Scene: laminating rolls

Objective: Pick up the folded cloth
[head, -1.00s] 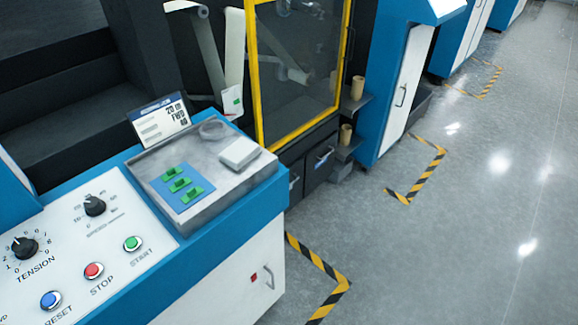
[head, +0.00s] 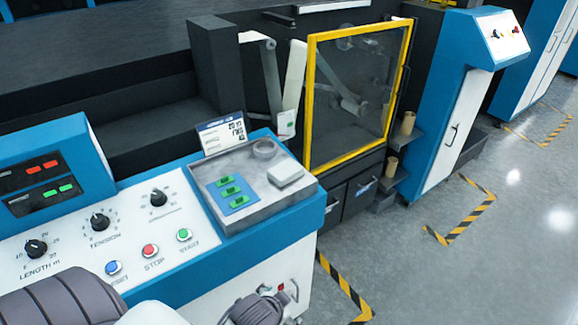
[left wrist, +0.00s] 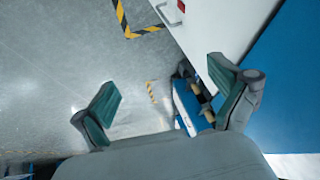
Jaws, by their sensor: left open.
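The folded cloth (head: 286,174) is a small pale grey-white pad. It lies in the right part of a grey metal tray (head: 262,210) on top of the blue and white machine console. My left gripper (head: 262,308) shows at the bottom edge of the head view, low in front of the console and well apart from the cloth. In the left wrist view my left gripper (left wrist: 168,98) is open, with its two green-padded fingers wide apart and nothing between them. The cloth does not show in that view. My right gripper is not in view.
Knobs and buttons lie left of the tray. A yellow-framed guard door (head: 357,95) stands behind. Floor at right is clear.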

